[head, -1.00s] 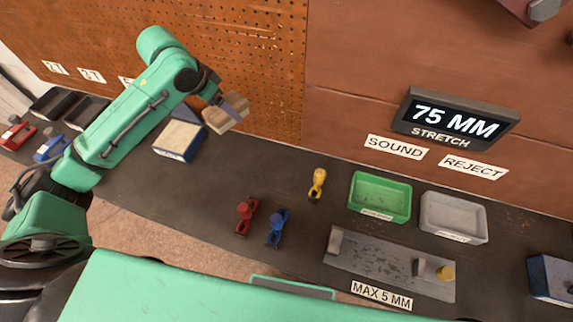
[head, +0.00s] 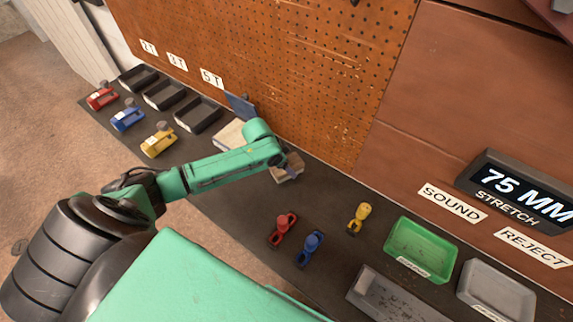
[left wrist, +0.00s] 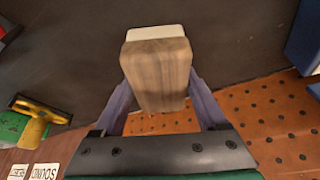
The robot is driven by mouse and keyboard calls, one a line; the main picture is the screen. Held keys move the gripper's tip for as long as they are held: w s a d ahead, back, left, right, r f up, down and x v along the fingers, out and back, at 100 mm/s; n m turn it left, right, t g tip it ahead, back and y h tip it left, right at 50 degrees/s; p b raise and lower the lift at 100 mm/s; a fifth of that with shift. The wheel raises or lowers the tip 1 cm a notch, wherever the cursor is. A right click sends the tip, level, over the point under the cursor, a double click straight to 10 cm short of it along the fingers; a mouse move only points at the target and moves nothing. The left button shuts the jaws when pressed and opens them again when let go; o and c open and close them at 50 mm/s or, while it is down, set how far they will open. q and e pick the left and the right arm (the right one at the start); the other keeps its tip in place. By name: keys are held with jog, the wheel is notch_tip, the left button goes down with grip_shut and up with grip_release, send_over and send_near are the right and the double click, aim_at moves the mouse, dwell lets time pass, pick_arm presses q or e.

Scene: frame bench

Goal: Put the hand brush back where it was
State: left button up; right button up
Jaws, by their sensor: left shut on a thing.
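The hand brush, a wooden block with a pale strip at one end, is in my left gripper. In the head view the brush (head: 288,172) is low over the dark bench near the pegboard's foot; I cannot tell whether it touches the bench. In the left wrist view the wooden block (left wrist: 157,75) sits between the two fingers, the pale strip away from the palm. My left gripper (head: 284,160) is shut on it, partly hidden behind my arm's end. My right gripper is not in view.
A cream-topped box (head: 229,134) with a blue panel (head: 241,106) stands just left of my left gripper. Black trays (head: 198,114) and coloured clamps (head: 159,140) are farther left. Red (head: 283,228), blue (head: 310,248) and yellow (head: 360,217) clamps and a green tray (head: 421,250) are to the right.

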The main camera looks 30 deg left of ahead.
pick_arm(q)
jog(key=shift+d, duration=0.1)
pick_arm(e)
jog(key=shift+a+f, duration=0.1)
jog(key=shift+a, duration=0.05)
pick_arm(q)
jog(key=o, duration=1)
jog(key=shift+f, duration=0.1)
jog(key=shift+o, duration=1.2)
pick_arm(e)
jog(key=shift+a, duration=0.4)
pick_arm(q)
jog(key=shift+s+r, duration=0.1)
jog(key=shift+r, duration=0.35)
jog(key=v, duration=1.1)
jog(key=shift+r, duration=0.2)
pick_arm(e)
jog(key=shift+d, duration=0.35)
pick_arm(q)
jog(key=shift+s, duration=0.15)
